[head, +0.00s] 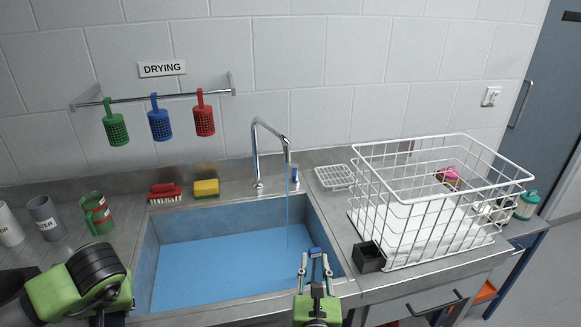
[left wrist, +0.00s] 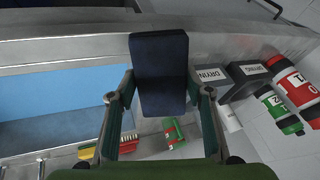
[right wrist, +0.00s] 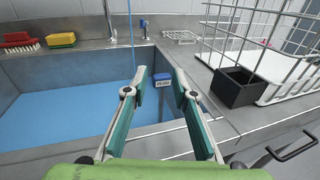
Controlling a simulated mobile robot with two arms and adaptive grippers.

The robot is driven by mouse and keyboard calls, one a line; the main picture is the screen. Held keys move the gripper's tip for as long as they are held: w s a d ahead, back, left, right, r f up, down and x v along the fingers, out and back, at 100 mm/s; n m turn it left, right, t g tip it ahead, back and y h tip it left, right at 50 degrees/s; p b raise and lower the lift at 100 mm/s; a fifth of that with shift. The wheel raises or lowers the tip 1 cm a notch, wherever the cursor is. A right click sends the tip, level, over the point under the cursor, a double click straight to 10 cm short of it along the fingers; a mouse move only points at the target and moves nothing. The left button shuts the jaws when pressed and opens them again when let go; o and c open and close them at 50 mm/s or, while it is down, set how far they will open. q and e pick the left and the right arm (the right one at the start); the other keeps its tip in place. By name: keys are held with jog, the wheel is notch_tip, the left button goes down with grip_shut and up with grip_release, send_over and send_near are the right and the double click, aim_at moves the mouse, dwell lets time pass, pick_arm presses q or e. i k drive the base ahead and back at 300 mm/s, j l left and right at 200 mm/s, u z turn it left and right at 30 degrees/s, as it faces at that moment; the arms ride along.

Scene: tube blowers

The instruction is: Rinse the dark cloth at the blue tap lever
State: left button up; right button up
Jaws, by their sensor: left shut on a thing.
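The dark navy cloth (left wrist: 160,58), a folded block, is between the fingers of my left gripper (left wrist: 159,95), which is shut on it. The head view shows my left arm low on the left, beside the sink; the cloth is hidden there. The blue tap lever (head: 295,173) stands right of the chrome tap (head: 256,150); it also shows in the right wrist view (right wrist: 143,24). A thin water stream (head: 287,215) falls from the spout into the sink (head: 148,255). My right gripper (head: 317,262) is open and empty over the sink's front right corner.
A white wire rack (head: 420,225) and black box (head: 368,257) stand right of the sink. A red brush (head: 165,191) and yellow sponge (head: 206,188) lie behind it. Labelled cups (head: 46,219) stand left.

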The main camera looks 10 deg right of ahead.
aim_at(295, 166)
jog(key=i, duration=0.85)
